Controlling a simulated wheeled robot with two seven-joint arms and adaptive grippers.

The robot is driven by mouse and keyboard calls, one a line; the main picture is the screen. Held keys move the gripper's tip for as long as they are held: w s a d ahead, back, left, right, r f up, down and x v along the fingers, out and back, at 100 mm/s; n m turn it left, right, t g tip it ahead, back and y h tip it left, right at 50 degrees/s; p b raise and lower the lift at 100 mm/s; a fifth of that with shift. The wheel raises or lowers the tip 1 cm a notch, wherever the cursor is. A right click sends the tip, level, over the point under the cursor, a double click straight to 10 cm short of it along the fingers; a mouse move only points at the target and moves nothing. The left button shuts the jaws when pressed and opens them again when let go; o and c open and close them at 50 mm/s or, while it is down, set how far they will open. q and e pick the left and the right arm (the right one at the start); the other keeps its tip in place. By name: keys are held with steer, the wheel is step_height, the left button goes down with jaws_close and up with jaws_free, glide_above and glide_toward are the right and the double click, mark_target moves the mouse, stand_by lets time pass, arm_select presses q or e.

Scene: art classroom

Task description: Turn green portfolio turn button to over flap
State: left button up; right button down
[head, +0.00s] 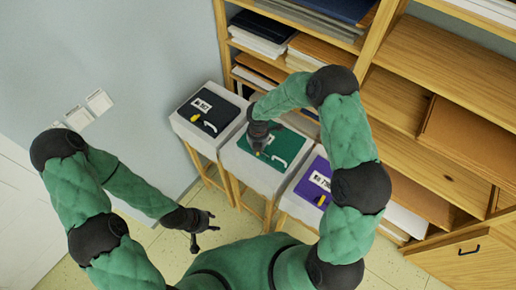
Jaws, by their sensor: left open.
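The green portfolio (290,147) lies flat on the middle of three white-topped stands, with a white label, a white handle and a small yellow turn button (258,153). I cannot tell which way the button points. My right gripper (257,141) is over the upper left part of the green portfolio, close to the label and button. Its wrist hides its fingers and part of the portfolio, so I cannot tell whether it touches anything. My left gripper (205,233) is open and empty, low over the floor in front of the stands.
A black portfolio (221,112) lies on the left stand and a purple portfolio (311,189) on the right stand. Wooden shelves (430,60) with boards and papers stand behind and to the right. A wall with white switches (98,101) is at left. Floor (178,248) is clear near my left gripper.

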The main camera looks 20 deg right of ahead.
steer(key=c, duration=1.3)
jaws_free()
steer(key=shift+r, duration=0.15)
step_height(320, 180, up, 12)
steer(key=shift+f, duration=0.2)
